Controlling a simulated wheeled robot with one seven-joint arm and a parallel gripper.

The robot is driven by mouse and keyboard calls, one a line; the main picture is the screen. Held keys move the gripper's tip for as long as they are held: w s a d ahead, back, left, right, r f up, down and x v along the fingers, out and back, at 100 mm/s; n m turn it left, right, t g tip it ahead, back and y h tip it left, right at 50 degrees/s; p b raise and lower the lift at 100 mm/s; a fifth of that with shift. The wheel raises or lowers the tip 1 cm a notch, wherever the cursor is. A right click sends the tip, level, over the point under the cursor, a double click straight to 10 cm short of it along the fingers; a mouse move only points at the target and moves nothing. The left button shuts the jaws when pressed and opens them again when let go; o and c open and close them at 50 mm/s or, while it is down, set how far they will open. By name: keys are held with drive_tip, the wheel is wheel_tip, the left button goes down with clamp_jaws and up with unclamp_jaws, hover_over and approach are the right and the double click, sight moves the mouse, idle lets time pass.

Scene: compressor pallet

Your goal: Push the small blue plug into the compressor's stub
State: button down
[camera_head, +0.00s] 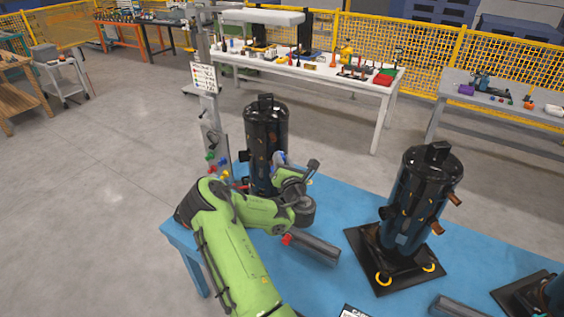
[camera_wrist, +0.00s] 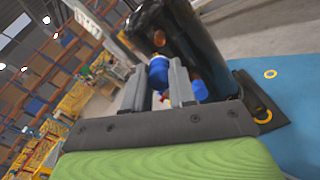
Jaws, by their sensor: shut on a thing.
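The black upright compressor (camera_head: 265,130) stands at the back left of the blue pallet. My gripper (camera_head: 283,160) is close against its right side. My gripper (camera_wrist: 157,80) is shut on the small blue plug (camera_wrist: 158,71), which shows between the fingertips. I cannot tell whether the plug touches a stub. The stub at the plug's tip is hidden.
A second black compressor (camera_head: 420,190) stands right on the blue pallet (camera_head: 330,195); part of another is at the lower right corner. A grey bar (camera_head: 312,247) lies in front of my gripper.

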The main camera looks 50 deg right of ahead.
drive_tip(key=p+x, duration=0.3)
drive_tip(key=shift+w+d+r+p, duration=0.25)
drive_tip(key=shift+w+r+p, duration=0.05)
drive_tip(key=shift+p, duration=0.1)
drive_tip(key=shift+w+d+f+p, duration=0.25)
drive_tip(key=shift+w+d+p, duration=0.35)
drive_tip(key=shift+w+p, duration=0.15)
drive_tip(key=shift+p+x, duration=1.05)
drive_tip(key=shift+x, duration=0.3)
idle(1.2)
drive_tip(key=c, duration=0.8)
unclamp_jaws()
drive_tip(key=shift+c, duration=0.2)
